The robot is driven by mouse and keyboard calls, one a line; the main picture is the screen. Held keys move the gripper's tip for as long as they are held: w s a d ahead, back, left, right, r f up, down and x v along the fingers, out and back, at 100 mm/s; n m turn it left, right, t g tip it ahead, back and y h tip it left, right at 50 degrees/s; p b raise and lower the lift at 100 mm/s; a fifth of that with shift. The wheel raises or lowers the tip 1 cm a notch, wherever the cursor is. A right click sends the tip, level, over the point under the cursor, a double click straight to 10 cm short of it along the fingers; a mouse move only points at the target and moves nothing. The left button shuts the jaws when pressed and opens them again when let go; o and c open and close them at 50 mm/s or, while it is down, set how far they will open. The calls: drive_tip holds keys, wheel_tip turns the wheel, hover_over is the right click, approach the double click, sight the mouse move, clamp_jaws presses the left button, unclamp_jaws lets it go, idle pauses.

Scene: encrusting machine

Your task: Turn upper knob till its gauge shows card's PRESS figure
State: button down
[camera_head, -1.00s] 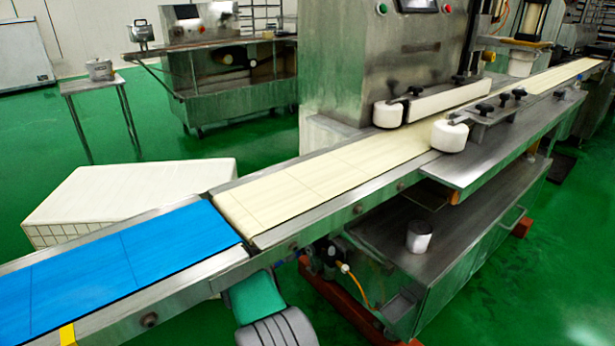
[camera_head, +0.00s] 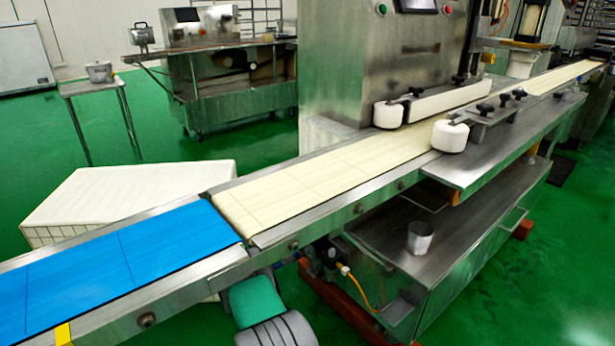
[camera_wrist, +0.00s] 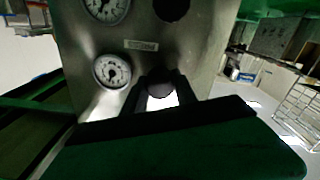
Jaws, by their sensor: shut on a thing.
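In the wrist view a steel panel carries two round white gauges. One gauge (camera_wrist: 107,8) is cut by the top edge; the other gauge (camera_wrist: 111,71) is lower in the picture, its dark needle too small to read. A dark round knob (camera_wrist: 171,8) shows at the top edge. A second dark knob (camera_wrist: 159,87) is beside the lower-pictured gauge, between the fingers of my gripper (camera_wrist: 162,92), which is shut on it. I cannot tell from this tilted view which knob is the upper one. No card with a readable PRESS figure shows.
A small label plate (camera_wrist: 141,45) lies between the gauges, its text unreadable. In the head view a conveyor with a blue belt (camera_head: 110,262) and cream belt (camera_head: 320,178) runs past the steel machine (camera_head: 375,60). A metal cup (camera_head: 419,237) stands on the lower shelf.

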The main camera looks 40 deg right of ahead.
drive_tip(key=shift+s+f+m, duration=0.1)
drive_tip(key=shift+f+m, duration=0.05)
drive_tip(key=shift+m, duration=0.75)
drive_tip(key=shift+s+f+m, duration=0.1)
drive_tip(key=shift+m, duration=0.8)
drive_tip(key=c, duration=1.3)
unclamp_jaws()
drive_tip(key=shift+c, duration=0.2)
drive_tip(key=shift+o, duration=0.4)
drive_tip(key=shift+w+r, duration=0.1)
drive_tip(key=shift+a, duration=0.1)
